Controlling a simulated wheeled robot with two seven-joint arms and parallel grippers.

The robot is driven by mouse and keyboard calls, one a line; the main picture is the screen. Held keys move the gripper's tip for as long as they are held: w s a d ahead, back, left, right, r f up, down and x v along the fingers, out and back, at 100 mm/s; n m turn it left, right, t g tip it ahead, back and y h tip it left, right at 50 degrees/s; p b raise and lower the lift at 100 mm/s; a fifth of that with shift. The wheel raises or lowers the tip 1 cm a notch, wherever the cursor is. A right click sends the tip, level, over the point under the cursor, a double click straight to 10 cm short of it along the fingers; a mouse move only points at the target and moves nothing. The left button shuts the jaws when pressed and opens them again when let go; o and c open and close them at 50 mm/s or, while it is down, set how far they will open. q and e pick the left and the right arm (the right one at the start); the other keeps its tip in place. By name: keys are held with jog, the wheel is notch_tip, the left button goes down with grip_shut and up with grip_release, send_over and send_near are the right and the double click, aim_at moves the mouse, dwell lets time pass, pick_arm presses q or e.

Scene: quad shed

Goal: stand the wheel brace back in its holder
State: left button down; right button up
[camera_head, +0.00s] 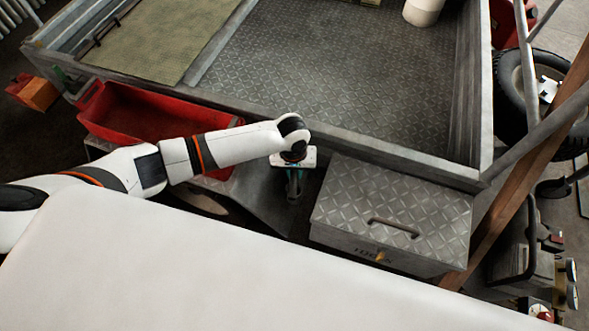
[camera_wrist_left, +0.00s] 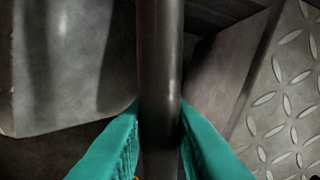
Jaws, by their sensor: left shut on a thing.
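My left gripper (camera_head: 294,186) reaches in from the left in the head view and points down between the red crate and the metal toolbox. In the left wrist view its teal fingers (camera_wrist_left: 160,130) are shut on a dark metal bar, the wheel brace (camera_wrist_left: 160,55). The bar runs upright through that picture, and its ends are out of view. In the head view the brace is hidden or too small to make out beneath the gripper. I cannot pick out the holder in either view. My right gripper is not in view.
A chequer-plate toolbox (camera_head: 385,210) stands just right of the gripper. A red crate (camera_head: 140,112) lies to the left. Behind is a metal trailer bed (camera_head: 330,70) with a raised edge. A wooden post (camera_head: 520,180) and a tyre (camera_head: 512,105) are at the right.

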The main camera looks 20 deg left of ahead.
pick_arm(q)
jog(key=shift+f+b, duration=0.65)
jog(key=shift+f, duration=0.55)
dwell(0.5)
jog(key=c, duration=0.7)
grip_release()
jog(key=shift+f, duration=0.1)
jog(key=shift+r+p, duration=4.6)
jog(key=shift+p, duration=0.5)
jog(key=shift+s, duration=0.1)
